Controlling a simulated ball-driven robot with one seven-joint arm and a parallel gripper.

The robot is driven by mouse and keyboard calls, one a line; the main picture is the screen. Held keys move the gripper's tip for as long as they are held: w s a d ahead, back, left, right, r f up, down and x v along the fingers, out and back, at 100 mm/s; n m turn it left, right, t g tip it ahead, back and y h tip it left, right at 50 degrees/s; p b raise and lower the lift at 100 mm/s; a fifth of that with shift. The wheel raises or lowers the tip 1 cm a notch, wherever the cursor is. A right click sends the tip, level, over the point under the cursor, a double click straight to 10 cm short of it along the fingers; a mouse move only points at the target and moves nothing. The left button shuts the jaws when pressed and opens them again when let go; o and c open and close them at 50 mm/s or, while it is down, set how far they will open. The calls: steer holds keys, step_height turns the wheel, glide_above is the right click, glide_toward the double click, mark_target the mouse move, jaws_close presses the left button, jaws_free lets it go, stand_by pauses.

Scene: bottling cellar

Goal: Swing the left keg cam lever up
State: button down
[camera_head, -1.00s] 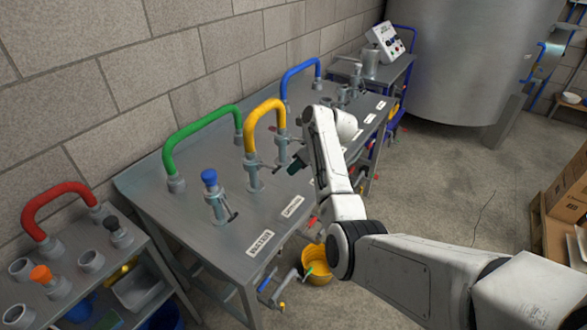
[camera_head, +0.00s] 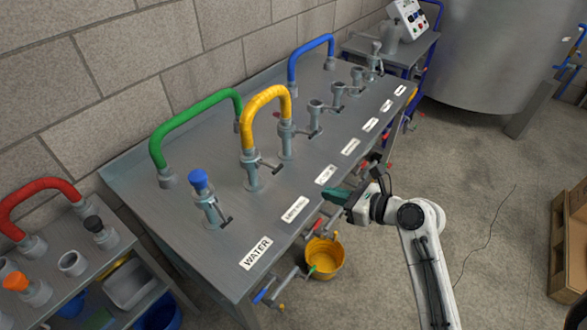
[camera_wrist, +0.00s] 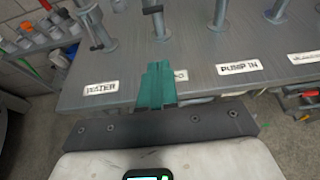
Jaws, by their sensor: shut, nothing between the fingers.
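The steel panel table (camera_head: 150,190) carries a row of pipe ports with small cam levers. I cannot read any label as keg, so I cannot tell which lever is the left keg one. The yellow hose bend (camera_head: 265,98) joins two ports; the lever (camera_head: 270,166) at its left foot and the lever (camera_head: 306,132) at its right foot stick out sideways. My gripper (camera_head: 332,196) is shut and empty at the table's front edge, apart from the levers. In the wrist view its teal fingers (camera_wrist: 156,86) partly hide a label, with a port and lever (camera_wrist: 153,11) beyond.
A blue-capped port (camera_head: 203,190) stands left of the yellow bend, behind the WATER label (camera_head: 256,252). A green bend (camera_head: 196,112) and a blue bend (camera_head: 311,48) arch behind. A yellow bucket (camera_head: 325,259) sits below the front edge. Open floor lies to the right.

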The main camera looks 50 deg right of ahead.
steer(key=w+f+p, duration=0.1)
steer(key=w, duration=1.2)
steer(key=shift+a+f, duration=0.15)
steer(key=shift+a, duration=0.15)
steer(key=shift+s, duration=0.1)
steer(key=shift+p, duration=0.3)
